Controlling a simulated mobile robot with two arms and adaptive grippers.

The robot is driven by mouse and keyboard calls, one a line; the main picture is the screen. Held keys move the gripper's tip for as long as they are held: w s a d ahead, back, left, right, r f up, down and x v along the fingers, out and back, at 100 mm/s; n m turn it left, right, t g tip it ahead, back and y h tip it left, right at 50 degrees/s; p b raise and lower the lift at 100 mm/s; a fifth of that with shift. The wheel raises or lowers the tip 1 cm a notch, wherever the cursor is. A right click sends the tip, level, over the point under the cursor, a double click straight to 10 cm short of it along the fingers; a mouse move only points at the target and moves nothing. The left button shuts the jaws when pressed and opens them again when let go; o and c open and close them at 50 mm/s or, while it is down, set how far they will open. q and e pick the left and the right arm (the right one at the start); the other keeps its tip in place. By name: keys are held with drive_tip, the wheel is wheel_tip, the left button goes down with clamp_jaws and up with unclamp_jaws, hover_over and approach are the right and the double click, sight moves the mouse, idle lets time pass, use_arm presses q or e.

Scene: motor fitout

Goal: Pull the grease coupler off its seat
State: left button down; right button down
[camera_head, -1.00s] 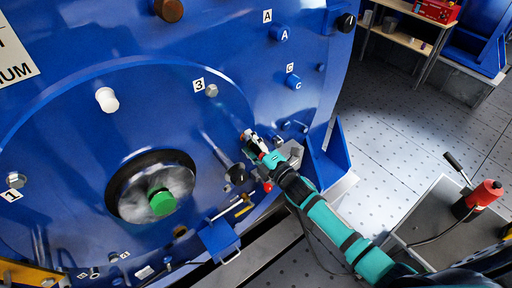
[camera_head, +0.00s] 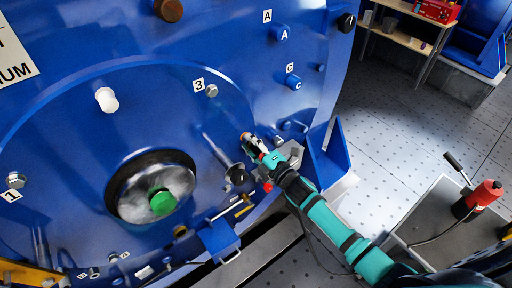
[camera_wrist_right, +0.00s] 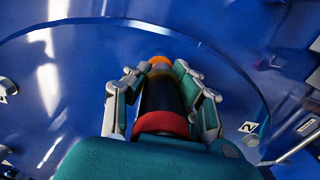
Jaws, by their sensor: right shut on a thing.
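My right gripper (camera_head: 252,140) is in front of the blue motor end face, right of its centre. In the right wrist view the gripper (camera_wrist_right: 160,85) is shut on the grease coupler (camera_wrist_right: 160,95), a black cylinder with a red band at the near end and an orange tip at the far end. The orange tip (camera_head: 247,136) also shows in the head view. The tip points toward the blue face; I cannot tell whether it touches anything there. My left gripper is not in view.
The motor face carries a shaft with a green centre (camera_head: 162,202), a black knob (camera_head: 236,174) close below the gripper, and several bolts. A grey cart (camera_head: 440,215) with a red cylinder (camera_head: 484,194) stands at right. Open floor (camera_head: 400,110) lies behind it.

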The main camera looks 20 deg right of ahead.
drive_tip(key=shift+s, duration=0.1)
drive_tip(key=shift+p+v, duration=0.9)
drive_tip(key=shift+v, duration=2)
drive_tip(key=p+v, duration=0.3)
drive_tip(key=v, duration=1.9)
drive_tip(key=shift+r, duration=0.15)
